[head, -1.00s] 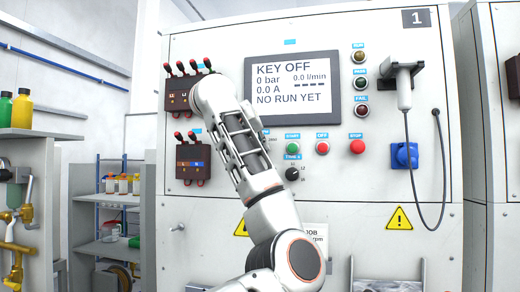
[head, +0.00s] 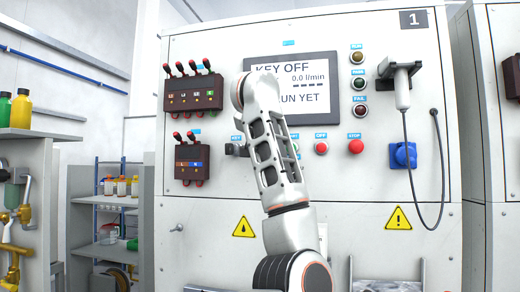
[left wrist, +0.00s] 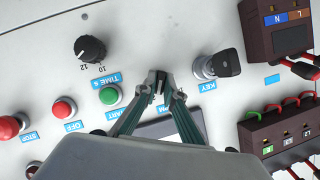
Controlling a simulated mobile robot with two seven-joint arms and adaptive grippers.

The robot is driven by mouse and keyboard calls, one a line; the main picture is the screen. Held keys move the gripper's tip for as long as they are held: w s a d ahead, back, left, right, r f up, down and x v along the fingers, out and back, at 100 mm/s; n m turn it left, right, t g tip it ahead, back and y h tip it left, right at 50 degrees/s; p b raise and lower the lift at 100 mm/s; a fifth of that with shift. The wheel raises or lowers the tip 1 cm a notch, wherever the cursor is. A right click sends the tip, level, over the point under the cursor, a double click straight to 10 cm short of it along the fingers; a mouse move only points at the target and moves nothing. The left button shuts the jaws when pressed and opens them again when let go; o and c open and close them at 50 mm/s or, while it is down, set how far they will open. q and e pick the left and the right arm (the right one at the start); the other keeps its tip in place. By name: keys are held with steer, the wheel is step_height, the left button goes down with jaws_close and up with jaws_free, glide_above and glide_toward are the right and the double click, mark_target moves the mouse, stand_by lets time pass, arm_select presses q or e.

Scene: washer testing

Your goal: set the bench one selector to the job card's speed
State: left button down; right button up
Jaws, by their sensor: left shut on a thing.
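In the left wrist view my left gripper (left wrist: 160,88) is shut at the panel, between the green start button (left wrist: 110,94) and the key switch (left wrist: 218,66). Its fingertips close on a small knob, the bench one selector by its place above a partly hidden label ending in "PM". The fingers cover most of the knob, and I cannot read its setting. In the head view my forearm hides this gripper and the selector. The job card (head: 323,236) shows only as a sliver beside my arm; its speed is hidden. My right gripper is not in view.
The black time knob (left wrist: 90,48) and the red off button (left wrist: 65,108) are close by. The screen (head: 315,70) reads KEY OFF, partly covered. Terminal blocks with red plugs (head: 192,95) stand left of it. A hanging probe with a cable (head: 402,88) is at the right.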

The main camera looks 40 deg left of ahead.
arm_select(q)
steer(key=shift+d+m+y, duration=0.1)
steer(key=shift+m+y, duration=0.7)
steer(key=shift+m, duration=0.4)
steer(key=shift+b, duration=0.3)
steer(key=c, duration=2.1)
jaws_free()
steer(key=shift+c, duration=0.2)
steer(key=v, duration=1.2)
steer(key=shift+w+d, duration=0.1)
steer(key=shift+w, duration=0.05)
